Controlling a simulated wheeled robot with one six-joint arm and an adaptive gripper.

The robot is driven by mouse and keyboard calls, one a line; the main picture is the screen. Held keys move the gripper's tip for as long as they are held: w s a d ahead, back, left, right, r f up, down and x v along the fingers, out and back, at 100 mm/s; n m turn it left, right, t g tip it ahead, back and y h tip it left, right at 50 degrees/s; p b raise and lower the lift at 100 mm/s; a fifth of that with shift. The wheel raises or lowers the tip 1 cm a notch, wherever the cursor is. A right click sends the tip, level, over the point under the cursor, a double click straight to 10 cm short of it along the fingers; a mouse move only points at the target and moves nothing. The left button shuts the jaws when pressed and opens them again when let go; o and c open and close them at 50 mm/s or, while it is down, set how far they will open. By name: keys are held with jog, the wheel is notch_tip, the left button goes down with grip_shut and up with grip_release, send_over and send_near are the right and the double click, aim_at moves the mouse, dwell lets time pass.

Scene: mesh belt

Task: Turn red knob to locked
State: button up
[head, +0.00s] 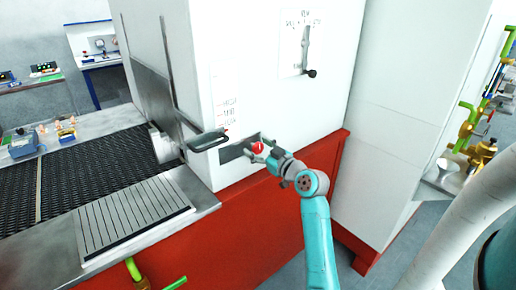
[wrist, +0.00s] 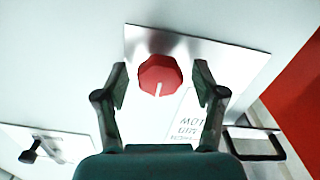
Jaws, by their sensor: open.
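The red knob (wrist: 160,74) is on a pale metal plate (wrist: 215,58) on the white machine wall, with a white pointer line on its face. It shows in the head view as a small red spot (head: 258,147), partly covered by my gripper (head: 262,153). In the wrist view my gripper (wrist: 160,86) is open, with one finger on each side of the knob. Gaps show between the fingers and the knob. A label with partly readable text (wrist: 188,122) lies beside the knob.
A handle (head: 207,141) sticks out left of the knob. The mesh belt (head: 90,172) runs at left. Pipes and valves (head: 475,150) stand at far right.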

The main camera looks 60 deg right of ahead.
jog(key=shift+w, duration=0.15)
jog(key=c, duration=1.2)
jog(key=shift+o, duration=0.2)
jog(key=shift+m, duration=0.3)
jog(key=m, duration=0.4)
jog(key=shift+d, duration=0.1)
jog(key=m, duration=0.4)
jog(key=shift+m, duration=0.4)
jog(key=m, duration=0.4)
jog(key=shift+d+f+m, duration=0.1)
jog(key=shift+m, duration=0.2)
jog(key=shift+f+m, duration=0.1)
jog(key=shift+m, duration=1.9)
